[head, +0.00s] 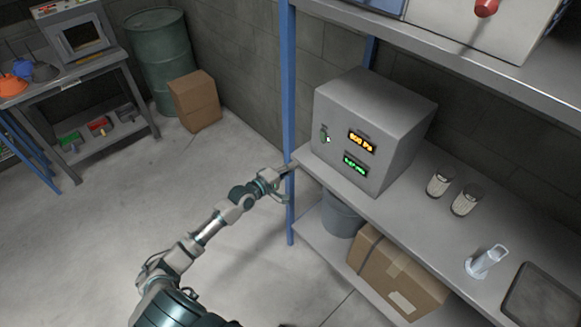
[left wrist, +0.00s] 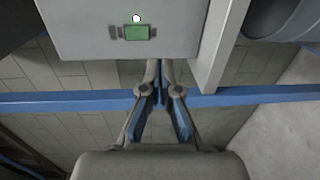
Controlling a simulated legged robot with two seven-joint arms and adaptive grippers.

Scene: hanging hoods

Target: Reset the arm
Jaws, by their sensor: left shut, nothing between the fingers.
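My left arm reaches in from the bottom of the head view, and my left gripper (head: 286,169) is beside the blue shelf post, near the front left corner of the shelf. In the left wrist view the two fingers of my left gripper (left wrist: 161,66) come together at the tips, shut and empty. A grey box (head: 375,130) with an orange and a green display stands on the shelf beyond the gripper. Any contact with the post or shelf cannot be told. My right gripper is not in view.
The blue post (head: 289,70) rises close by the gripper. A cardboard box (head: 398,277) and grey bucket (head: 342,214) sit below.

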